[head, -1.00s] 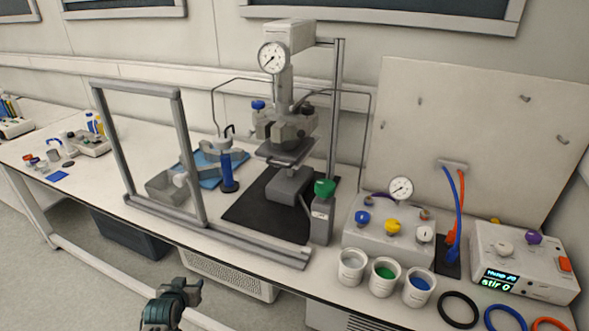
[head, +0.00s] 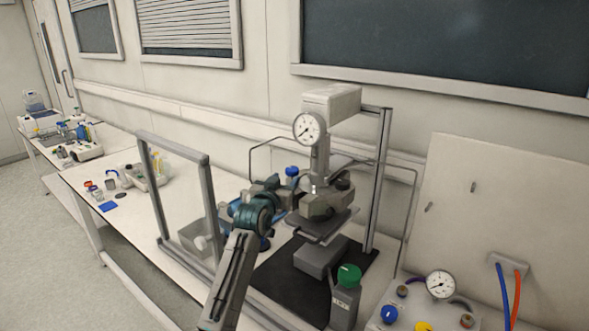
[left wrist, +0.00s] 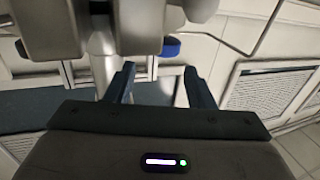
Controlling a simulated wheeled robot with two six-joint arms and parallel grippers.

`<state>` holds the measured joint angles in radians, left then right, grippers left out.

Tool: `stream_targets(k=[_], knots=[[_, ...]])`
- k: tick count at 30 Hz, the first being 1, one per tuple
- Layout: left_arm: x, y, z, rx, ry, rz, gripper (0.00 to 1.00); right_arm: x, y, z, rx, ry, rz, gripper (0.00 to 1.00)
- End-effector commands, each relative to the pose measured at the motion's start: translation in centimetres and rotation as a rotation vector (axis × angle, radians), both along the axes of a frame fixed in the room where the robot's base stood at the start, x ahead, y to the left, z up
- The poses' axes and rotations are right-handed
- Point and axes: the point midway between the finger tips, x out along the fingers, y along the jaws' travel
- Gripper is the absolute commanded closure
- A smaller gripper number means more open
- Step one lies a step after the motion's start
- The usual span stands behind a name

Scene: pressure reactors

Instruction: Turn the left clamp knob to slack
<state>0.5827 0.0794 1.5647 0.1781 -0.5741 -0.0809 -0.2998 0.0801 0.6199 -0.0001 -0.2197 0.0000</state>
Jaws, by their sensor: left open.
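The reactor's grey clamp body (head: 318,200) sits under the gauge, above the black mat. A blue knob (head: 292,171) shows at its upper left, and a dark knob (head: 342,181) at its right; I cannot tell for sure which is the left clamp knob. My left gripper (head: 284,187) is at the left side of the clamp, close to the blue knob, with its fingertips partly hard to make out. In the left wrist view the gripper (left wrist: 160,82) is open and empty between its fingers, and a blue part (left wrist: 171,47) shows beyond them. My right gripper is not in view.
The grey frame (head: 205,160) stands left of my arm. A gauge box (head: 440,288) is at the lower right.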

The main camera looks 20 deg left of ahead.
Motion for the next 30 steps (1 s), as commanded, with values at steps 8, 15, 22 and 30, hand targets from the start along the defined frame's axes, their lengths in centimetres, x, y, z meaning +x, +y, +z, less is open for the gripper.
stream_targets(k=[8,15,22,30], knots=[[4.5,-0.2,0.1,0.001,0.005,0.001,0.51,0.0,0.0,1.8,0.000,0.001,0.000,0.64],[6.4,-0.3,-0.1,0.002,0.004,0.001,0.51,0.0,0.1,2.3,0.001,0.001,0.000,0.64],[6.7,-0.3,-0.3,0.002,0.005,0.001,0.51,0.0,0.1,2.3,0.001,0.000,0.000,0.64],[6.7,-0.3,-0.3,0.002,0.005,0.001,0.79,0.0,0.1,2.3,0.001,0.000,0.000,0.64]])
